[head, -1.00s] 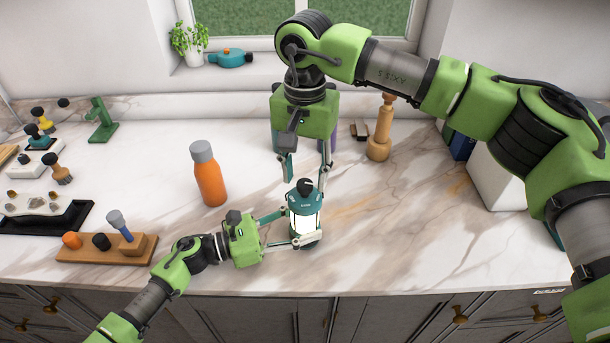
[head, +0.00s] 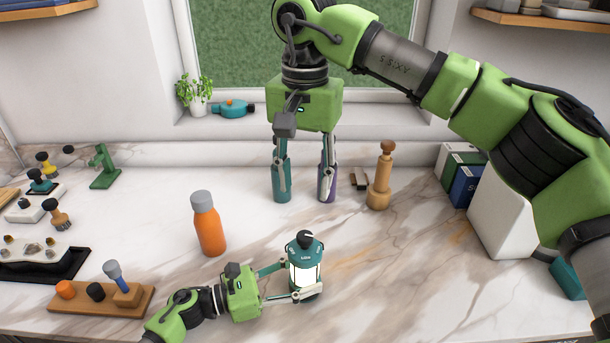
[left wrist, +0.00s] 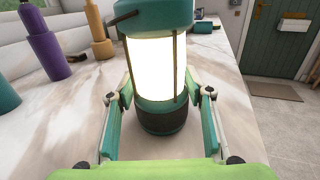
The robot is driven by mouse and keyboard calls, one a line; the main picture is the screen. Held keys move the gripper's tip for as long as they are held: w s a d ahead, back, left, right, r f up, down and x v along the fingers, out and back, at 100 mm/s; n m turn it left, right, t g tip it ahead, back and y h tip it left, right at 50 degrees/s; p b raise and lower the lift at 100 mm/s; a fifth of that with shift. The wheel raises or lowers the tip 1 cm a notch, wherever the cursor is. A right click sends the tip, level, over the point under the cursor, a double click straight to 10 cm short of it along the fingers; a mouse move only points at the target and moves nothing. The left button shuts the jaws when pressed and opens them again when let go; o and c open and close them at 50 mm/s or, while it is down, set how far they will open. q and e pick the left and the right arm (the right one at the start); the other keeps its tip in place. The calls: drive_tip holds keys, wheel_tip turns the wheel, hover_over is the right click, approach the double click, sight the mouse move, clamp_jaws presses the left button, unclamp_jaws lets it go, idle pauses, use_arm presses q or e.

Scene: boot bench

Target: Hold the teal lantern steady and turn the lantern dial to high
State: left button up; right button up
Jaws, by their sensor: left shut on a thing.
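The teal lantern (head: 305,276) stands upright on the marble counter and its glass glows bright white. Its black dial (head: 304,238) sits on the teal cap; I cannot read its setting. My left gripper (head: 298,280) is shut on the lantern's body from the left. In the left wrist view the lantern (left wrist: 155,65) stands between the two fingers, with its top cut off. My right gripper (head: 305,175) is open and empty, raised above and behind the lantern, clear of the dial.
A teal bottle (head: 281,184) and a purple bottle (head: 326,186) stand behind the right fingers. An orange bottle (head: 209,230) is left of the lantern. A wooden mill (head: 380,180) stands behind right. A wooden block with knobs (head: 132,298) lies front left.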

use_arm(q)
drive_tip(key=o, duration=1.4)
drive_tip(key=shift+o, duration=0.2)
